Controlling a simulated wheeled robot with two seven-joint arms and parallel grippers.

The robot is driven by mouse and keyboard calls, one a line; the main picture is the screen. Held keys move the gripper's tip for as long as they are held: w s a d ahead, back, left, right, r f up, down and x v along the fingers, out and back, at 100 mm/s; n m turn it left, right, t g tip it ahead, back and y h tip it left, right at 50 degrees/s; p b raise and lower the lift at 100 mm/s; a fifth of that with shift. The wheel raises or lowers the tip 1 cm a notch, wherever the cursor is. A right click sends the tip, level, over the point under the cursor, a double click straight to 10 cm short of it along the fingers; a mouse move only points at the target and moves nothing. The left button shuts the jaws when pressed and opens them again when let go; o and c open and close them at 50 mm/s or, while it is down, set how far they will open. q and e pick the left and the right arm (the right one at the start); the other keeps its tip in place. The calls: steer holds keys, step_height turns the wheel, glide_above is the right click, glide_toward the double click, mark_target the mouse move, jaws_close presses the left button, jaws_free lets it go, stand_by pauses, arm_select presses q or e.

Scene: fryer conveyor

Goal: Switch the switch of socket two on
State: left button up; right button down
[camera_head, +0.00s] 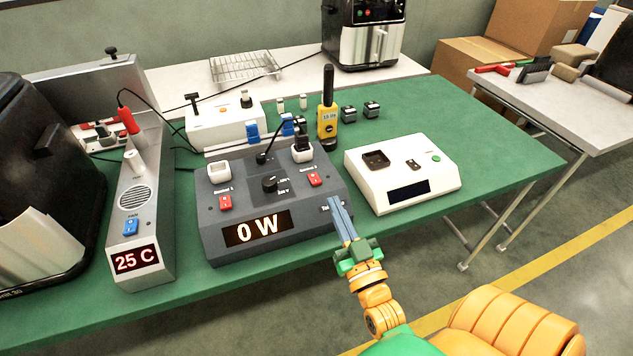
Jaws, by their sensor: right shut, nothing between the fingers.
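A dark grey power box (262,252) stands on the green table, and its display (257,228) reads "0 W". It has a left socket (217,171) and a right socket (302,154), with a black plug in the right one. Below them are a left red switch (225,202) and a right red switch (315,179). The labels are too small to read surely; the right one appears to be socket two. Whether the switches are on cannot be told. My right gripper (337,208) is shut and empty, its fingertips just below and right of the right switch, seemingly apart from it. My left gripper is out of view.
A white device (440,188) stands right of the box. A yellow radio (327,120) and a white unit (222,124) stand behind it. A grey unit (150,195) reading "25 C" stands close on the left. The green table (490,140) is bare at its right end.

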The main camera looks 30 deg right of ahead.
step_height(320, 180, up, 2)
steer(key=p, duration=0.2)
glide_above(320, 192)
steer(key=shift+w+d+r, duration=0.1)
steer(key=shift+w+r, duration=0.1)
steer(key=shift+w, duration=0.2)
steer(key=f+b, duration=0.1)
steer(key=f, duration=0.2)
steer(key=shift+s+f, duration=0.15)
steer(key=shift+s, duration=0.05)
steer(key=shift+s+f, duration=0.15)
steer(key=shift+f, duration=0.35)
